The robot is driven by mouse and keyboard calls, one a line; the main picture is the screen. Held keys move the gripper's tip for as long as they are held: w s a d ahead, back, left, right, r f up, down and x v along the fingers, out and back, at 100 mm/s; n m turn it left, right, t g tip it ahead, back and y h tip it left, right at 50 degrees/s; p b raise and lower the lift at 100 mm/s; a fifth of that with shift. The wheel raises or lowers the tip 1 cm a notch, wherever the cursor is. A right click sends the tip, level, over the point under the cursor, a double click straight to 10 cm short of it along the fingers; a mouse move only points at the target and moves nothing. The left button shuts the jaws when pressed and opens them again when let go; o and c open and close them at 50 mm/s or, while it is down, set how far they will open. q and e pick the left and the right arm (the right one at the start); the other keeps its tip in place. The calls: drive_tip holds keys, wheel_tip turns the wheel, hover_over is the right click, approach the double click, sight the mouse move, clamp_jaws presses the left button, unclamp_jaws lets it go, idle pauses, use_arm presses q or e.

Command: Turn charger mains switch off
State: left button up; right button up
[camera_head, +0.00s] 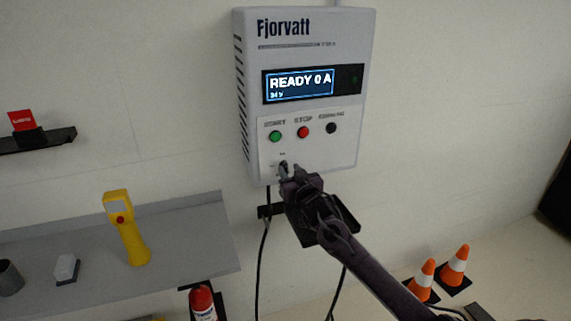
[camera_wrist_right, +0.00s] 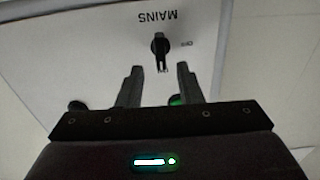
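The charger (camera_head: 305,52) is a light grey wall box marked Fjorvatt, and its lit display (camera_head: 300,84) reads READY 0 A. In the head view my right gripper (camera_head: 284,168) is at the lower left of the panel and largely hides the mains switch. In the right wrist view the mains switch (camera_wrist_right: 160,44) is a black rotary knob below an upside-down MAINS label, with its pointer toward the gripper. My right gripper (camera_wrist_right: 160,68) is open, its fingertips either side of the pointer's end, with gaps on both sides. My left gripper is not in view.
A green button (camera_head: 275,136), a red button (camera_head: 303,132) and a black knob (camera_head: 331,128) sit above the gripper. Cables hang below the charger. A grey shelf (camera_head: 190,252) at left holds a yellow handheld device (camera_head: 126,230). Orange cones (camera_head: 455,266) stand at lower right.

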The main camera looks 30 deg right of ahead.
sight(286, 167)
drive_tip(key=x, duration=0.3)
drive_tip(key=shift+a, duration=0.15)
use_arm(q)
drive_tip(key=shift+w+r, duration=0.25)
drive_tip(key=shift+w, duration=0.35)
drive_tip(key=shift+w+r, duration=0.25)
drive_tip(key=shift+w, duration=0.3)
use_arm(e)
drive_tip(key=shift+f, duration=0.1)
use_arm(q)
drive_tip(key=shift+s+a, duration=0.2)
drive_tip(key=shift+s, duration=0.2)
use_arm(e)
clamp_jaws()
